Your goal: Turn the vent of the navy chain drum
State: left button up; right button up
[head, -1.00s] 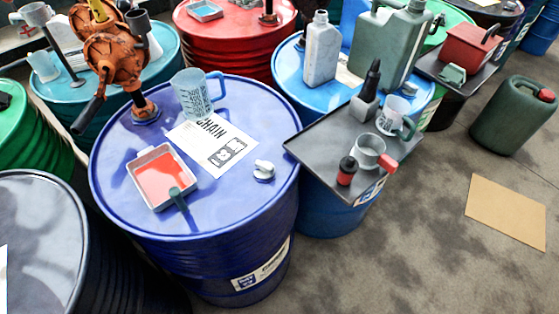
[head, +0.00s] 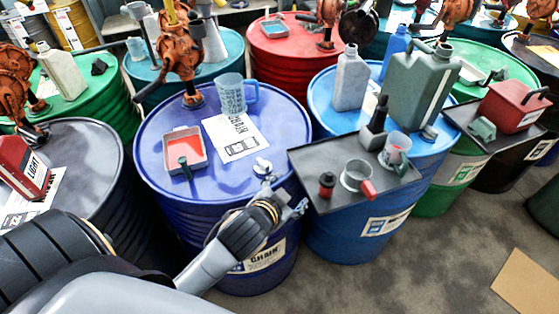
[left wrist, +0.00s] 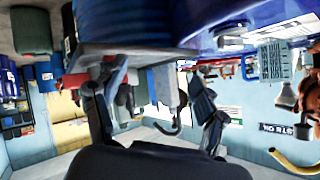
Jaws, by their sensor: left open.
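The navy chain drum (head: 165,190) stands in the middle of the head view, with a paper sheet marked CHAIN on its lid. Its vent (head: 262,165) is a small pale knob near the front-right rim. My left gripper (head: 285,193) is just in front of the vent, at the drum's rim, with its arm coming from the lower left. It is open, and I see nothing held in it. Its two spread fingers also show in the left wrist view (left wrist: 160,78). Contact with the vent cannot be told. My right gripper is not in view.
On the navy lid are a measuring jug (head: 231,97), a red-filled pan (head: 185,148) and an orange pump (head: 183,55).

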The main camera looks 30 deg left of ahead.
pick_arm(q)
jog(key=w+d+r+m+t+h, duration=0.25)
jog(key=w+r+m+t, duration=0.2)
jog(key=r, duration=0.35)
jog(key=w+d+r+m+t+h, duration=0.25)
jog(key=w+d+r, duration=0.2)
jog(key=r, duration=0.35)
jog(key=s+d+r+m+g+h, duration=0.1)
jog(key=d+r+m+g+h, duration=0.2)
jog(key=d+m+g+h, duration=0.55)
jog(key=s+d+r+m+g+h, duration=0.15)
jog(key=d+r+m+h, duration=0.35)
jog(key=m, duration=0.8)
jog(key=m+g+y, duration=0.7)
jog(key=g+y, duration=0.2)
jog(key=y, duration=0.9)
send_over(264, 161)
notch_tip(264, 161, down, 13)
notch_tip(264, 161, down, 14)
jog(key=p, duration=0.3)
jog(key=shift+r, duration=0.25)
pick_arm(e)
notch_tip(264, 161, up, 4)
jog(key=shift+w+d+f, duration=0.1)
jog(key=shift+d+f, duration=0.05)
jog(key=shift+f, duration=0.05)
